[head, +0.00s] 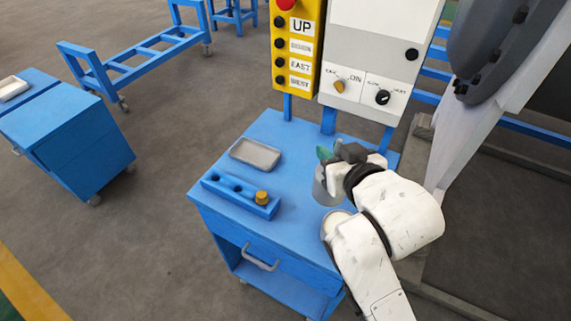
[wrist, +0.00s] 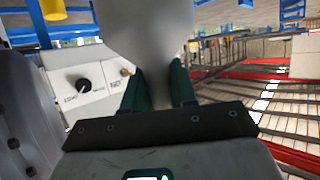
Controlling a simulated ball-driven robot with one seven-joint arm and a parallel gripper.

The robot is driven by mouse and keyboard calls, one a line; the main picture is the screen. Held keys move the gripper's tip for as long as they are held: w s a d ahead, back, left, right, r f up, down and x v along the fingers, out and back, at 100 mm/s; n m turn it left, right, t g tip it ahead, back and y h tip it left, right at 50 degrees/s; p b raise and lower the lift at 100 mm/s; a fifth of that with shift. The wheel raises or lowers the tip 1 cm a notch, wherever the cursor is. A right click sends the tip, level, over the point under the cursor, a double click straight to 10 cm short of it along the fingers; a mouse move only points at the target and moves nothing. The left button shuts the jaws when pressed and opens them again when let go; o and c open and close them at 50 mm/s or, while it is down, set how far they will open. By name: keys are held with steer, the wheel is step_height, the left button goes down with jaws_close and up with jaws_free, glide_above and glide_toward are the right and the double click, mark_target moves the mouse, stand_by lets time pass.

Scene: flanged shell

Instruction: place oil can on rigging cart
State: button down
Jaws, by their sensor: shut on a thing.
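The oil can is a plain grey body (head: 325,188) under my gripper (head: 337,156) in the head view. In the wrist view the can (wrist: 150,30) is a large smooth grey shape, with its narrower part between the two dark green fingers (wrist: 158,88). My gripper is shut on it. The can is over the right part of a blue cart (head: 265,230); I cannot tell whether its base touches the top. A second blue cart (head: 75,135) stands at the far left. Which one is the rigging cart is not marked.
The nearer cart's top holds a grey tray (head: 255,154) and a blue holed block (head: 236,192) with a yellow-brown piece (head: 262,197). A yellow button panel (head: 297,45) and a white control box (head: 375,55) stand behind. Bare floor separates the carts.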

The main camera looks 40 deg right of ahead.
steer(key=w+d+f+p, duration=0.1)
steer(key=w+d+f, duration=0.7)
steer(key=w+f, duration=0.4)
steer(key=shift+w+f, duration=0.2)
steer(key=shift+f, duration=0.25)
steer(key=shift+d, duration=0.1)
steer(key=shift+f, duration=0.2)
steer(key=c, duration=0.9)
jaws_free()
steer(key=shift+r, duration=0.1)
